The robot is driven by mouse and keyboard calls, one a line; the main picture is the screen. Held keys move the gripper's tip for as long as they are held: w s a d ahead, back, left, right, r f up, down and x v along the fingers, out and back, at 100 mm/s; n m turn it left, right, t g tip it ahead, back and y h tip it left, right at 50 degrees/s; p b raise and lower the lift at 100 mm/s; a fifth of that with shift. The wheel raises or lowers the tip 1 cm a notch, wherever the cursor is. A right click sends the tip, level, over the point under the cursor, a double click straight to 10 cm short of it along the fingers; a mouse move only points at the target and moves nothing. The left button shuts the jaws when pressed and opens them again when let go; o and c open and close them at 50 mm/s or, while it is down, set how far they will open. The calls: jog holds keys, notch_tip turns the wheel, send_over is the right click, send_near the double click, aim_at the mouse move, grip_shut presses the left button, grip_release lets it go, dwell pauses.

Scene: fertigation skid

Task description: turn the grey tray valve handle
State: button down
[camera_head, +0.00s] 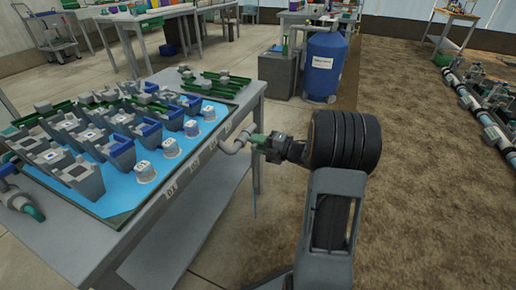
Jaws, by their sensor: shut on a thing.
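The tray valve sits on a grey bent pipe (233,147) that sticks out from the right edge of the table. A small green part (257,138) shows at the pipe's end. My gripper (268,146) reaches it from the right and is shut on the valve handle. The handle is mostly hidden by the jaws and too small to make out, so its colour and angle cannot be told. My arm comes up from the bottom of the picture, right of the table.
The grey table (190,213) carries a blue tray mat (115,203) with several grey and blue pots, white-topped cups and green strips. A blue barrel (323,68) stands behind my arm. Pipework (487,120) runs along the right. Brown ground (430,190) between is clear.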

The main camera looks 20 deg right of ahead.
jog(key=shift+n, duration=0.3)
jog(key=c, duration=1)
grip_release()
jog(key=shift+c, duration=0.2)
jog(key=p+v, duration=0.2)
jog(key=v, duration=1.1)
jog(key=shift+s+d+p, duration=0.25)
jog(key=shift+d+p, duration=0.05)
jog(key=shift+p, duration=0.1)
